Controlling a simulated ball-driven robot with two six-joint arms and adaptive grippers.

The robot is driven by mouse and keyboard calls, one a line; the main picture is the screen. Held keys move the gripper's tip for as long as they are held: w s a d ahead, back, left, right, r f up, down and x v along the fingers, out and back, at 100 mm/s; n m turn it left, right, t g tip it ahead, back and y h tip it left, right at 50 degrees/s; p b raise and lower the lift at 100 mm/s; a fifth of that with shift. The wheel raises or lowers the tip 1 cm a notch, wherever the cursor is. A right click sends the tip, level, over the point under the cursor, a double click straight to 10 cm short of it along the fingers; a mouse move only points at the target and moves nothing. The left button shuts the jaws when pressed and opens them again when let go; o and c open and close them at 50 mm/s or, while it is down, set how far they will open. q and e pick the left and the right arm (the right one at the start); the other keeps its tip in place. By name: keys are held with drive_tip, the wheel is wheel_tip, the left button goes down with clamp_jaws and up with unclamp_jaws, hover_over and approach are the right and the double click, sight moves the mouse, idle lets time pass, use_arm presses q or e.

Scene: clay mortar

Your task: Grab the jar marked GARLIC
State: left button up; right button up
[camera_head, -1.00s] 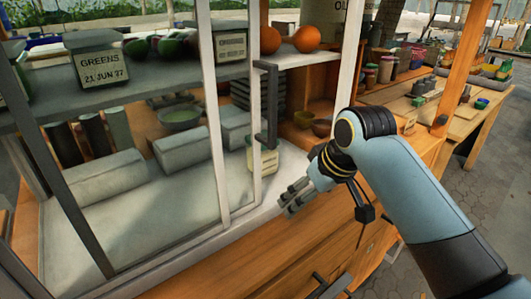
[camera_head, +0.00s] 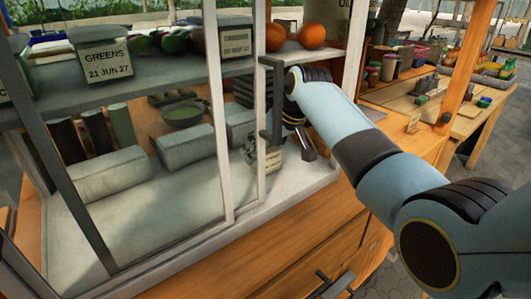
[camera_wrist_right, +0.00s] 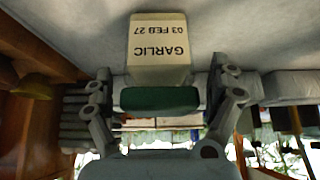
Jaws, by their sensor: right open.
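The GARLIC jar (camera_wrist_right: 158,62) appears upside down in the right wrist view, with a cream label reading GARLIC, 03 FEB 27 and a dark green lid (camera_wrist_right: 160,99). My right gripper (camera_wrist_right: 160,84) is open, with one finger on each side of the lid; I see gaps between the fingers and the jar. In the head view the jar (camera_head: 268,162) stands on the lower shelf (camera_head: 185,222), partly hidden by the cabinet post and my gripper. My right gripper (camera_head: 302,140) reaches in beside it from the right. My left gripper is not in view.
A white cabinet post (camera_head: 260,100) and a dark door handle (camera_head: 270,100) stand close to my right gripper.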

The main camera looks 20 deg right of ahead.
drive_tip(key=shift+x, duration=0.75)
drive_tip(key=c, duration=1.4)
